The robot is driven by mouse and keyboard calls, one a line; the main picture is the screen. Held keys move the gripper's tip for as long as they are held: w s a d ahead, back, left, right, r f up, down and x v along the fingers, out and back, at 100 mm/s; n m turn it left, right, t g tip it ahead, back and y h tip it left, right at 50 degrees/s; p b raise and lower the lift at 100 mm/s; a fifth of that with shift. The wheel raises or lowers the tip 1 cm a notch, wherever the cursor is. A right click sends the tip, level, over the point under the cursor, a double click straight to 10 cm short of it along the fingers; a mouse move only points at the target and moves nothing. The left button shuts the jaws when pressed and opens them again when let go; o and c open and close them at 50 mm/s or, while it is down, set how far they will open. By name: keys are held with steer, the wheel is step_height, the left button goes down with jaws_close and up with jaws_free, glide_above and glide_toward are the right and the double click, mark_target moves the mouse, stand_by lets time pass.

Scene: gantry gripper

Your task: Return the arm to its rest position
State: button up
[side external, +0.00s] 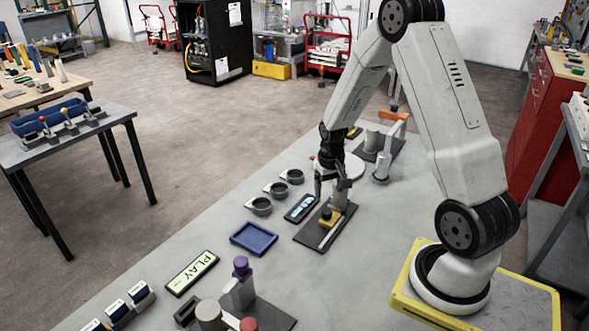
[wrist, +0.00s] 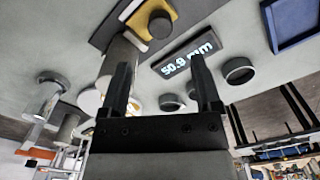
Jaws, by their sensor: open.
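My gripper (side external: 328,188) points down over the workbench, close to a measuring station with a dark base plate (side external: 312,236) and a yellow block with a black knob (side external: 328,215). In the wrist view, the two black fingers of my gripper (wrist: 160,68) are spread apart with nothing held between them. The yellow block (wrist: 138,22) and its round black knob (wrist: 160,25) show ahead of the fingers there. A digital display (wrist: 188,57) beside the station shows a reading in mm. From the side, the gripper partly overlaps the station, so contact with it cannot be told.
Several grey cups (side external: 260,206) stand in a row left of the station. A blue tray (side external: 254,238), a PLAY sign (side external: 192,273) and a purple-knobbed fixture (side external: 241,267) lie nearer the camera. An orange-topped fixture (side external: 394,117) stands behind.

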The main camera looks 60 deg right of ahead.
steer(key=shift+w+a+r, duration=0.1)
steer(key=shift+a+r, duration=0.2)
steer(key=shift+a, duration=0.25)
steer(key=s+a+r+n+t, duration=0.1)
steer(key=s+a+r+n, duration=0.1)
steer(key=a, duration=0.4)
steer(key=s+a+r+n, duration=0.2)
steer(key=a+r, duration=0.1)
steer(key=a, duration=0.4)
steer(key=s+a+r+n+t, duration=0.1)
steer(key=s+a+r+n, duration=0.1)
steer(key=a, duration=0.5)
steer(key=shift+r+n+t, duration=0.3)
steer(key=shift+r+n, duration=0.1)
steer(key=shift+r, duration=0.4)
